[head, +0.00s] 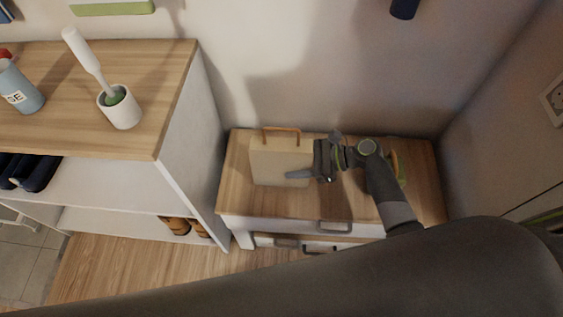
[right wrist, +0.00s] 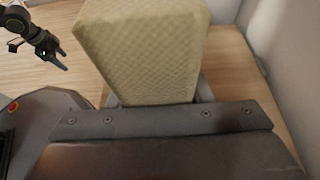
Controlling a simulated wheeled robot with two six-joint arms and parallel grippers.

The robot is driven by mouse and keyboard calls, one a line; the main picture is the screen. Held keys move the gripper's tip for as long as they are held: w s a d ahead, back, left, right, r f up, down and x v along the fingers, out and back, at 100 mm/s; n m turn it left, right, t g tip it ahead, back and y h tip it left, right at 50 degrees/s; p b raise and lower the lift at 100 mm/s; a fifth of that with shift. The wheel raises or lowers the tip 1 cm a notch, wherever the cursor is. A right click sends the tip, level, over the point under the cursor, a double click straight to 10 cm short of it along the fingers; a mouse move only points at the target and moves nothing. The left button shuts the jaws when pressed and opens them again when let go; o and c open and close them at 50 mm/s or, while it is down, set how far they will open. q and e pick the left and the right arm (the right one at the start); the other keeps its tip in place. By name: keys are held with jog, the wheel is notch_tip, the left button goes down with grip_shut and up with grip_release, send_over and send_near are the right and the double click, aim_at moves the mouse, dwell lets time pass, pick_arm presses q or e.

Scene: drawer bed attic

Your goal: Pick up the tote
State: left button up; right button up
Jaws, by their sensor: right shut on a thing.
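The tote (head: 281,160) is a beige, box-shaped bag with a brown handle on top. It stands upright on the wooden top of the low cabinet in the head view. My right gripper (head: 304,171) is shut on the tote's right side, with one finger along its front face. In the right wrist view the tote's woven side (right wrist: 145,45) fills the space between the fingers, with fingertips showing at its edges. My left gripper (right wrist: 56,57) shows small at the upper left of the right wrist view, empty, its fingers apart. It is not visible in the head view.
The low cabinet (head: 232,195) has drawers with grey handles and stands against the wall. A partly hidden green and orange item (head: 398,165) is behind my right arm. A taller shelf (head: 165,105) at left holds a brush in a white cup (head: 120,108) and a bottle (head: 20,90).

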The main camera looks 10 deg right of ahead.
aim_at(300, 143)
jog(key=shift+c, duration=1)
jog(key=shift+r, duration=0.2)
jog(key=shift+r, duration=0.2)
pick_arm(q)
jog(key=s+a+f+p, duration=0.2)
jog(key=s+f+p, duration=0.1)
jog(key=s+f, duration=0.1)
jog(key=shift+s+f+m+y, duration=0.15)
jog(key=shift+s+m+y, duration=0.15)
jog(key=shift+s, duration=0.35)
pick_arm(e)
jog(key=shift+r, duration=4.65)
